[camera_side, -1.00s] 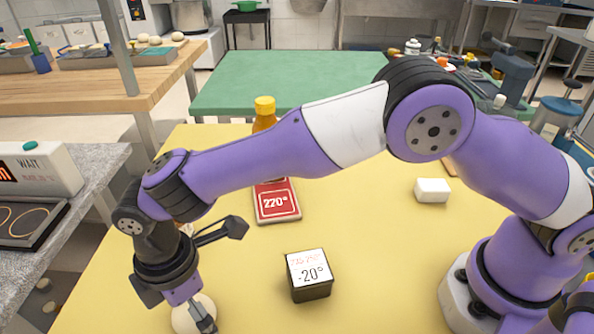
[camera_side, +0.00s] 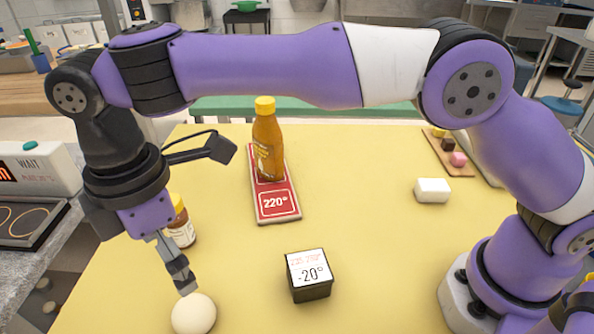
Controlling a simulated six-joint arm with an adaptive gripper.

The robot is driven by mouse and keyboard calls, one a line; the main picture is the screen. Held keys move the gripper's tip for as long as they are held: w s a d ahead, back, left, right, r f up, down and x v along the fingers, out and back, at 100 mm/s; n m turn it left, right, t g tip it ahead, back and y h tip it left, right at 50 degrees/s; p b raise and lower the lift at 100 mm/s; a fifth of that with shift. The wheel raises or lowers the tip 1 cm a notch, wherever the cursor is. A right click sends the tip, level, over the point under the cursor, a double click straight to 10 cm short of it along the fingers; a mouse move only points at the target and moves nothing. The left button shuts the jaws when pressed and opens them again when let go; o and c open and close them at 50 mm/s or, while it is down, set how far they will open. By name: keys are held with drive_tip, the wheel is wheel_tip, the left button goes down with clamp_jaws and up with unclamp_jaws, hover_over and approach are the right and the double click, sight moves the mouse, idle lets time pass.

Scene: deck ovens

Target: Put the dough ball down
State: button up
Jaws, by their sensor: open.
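The dough ball (camera_side: 194,314) is round and cream-coloured. It rests on the yellow table (camera_side: 386,262) at the lower left, near the front edge of the picture. My gripper (camera_side: 186,290) is open and empty. Its fingertips point down just above and behind the dough ball. From this side the fingers overlap, so the gap between them is hard to see, and I cannot tell whether a tip touches the ball.
A black box marked -20° (camera_side: 308,276) stands right of the ball. A red 220° board (camera_side: 277,205) carries a mustard-coloured bottle (camera_side: 267,145). A small jar (camera_side: 181,225) stands behind my gripper. A white block (camera_side: 432,190) lies at right.

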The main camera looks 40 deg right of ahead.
drive_tip(key=d+r+m+t+y, duration=0.1)
drive_tip(key=d+r+m, duration=0.3)
drive_tip(key=d, duration=0.5)
drive_tip(key=d+r+m+t, duration=0.1)
drive_tip(key=d+r+m, duration=0.35)
drive_tip(key=d, duration=0.35)
drive_tip(key=s+d+f+m+t, duration=0.1)
drive_tip(key=s+d+f+m, duration=0.1)
drive_tip(key=s+d+m, duration=0.2)
drive_tip(key=s+d+f+m+t+h, duration=0.1)
drive_tip(key=s+d+m, duration=0.4)
drive_tip(key=d, duration=0.5)
drive_tip(key=shift+d+f+t, duration=0.2)
drive_tip(key=shift+f+t, duration=0.2)
drive_tip(key=shift+t, duration=0.4)
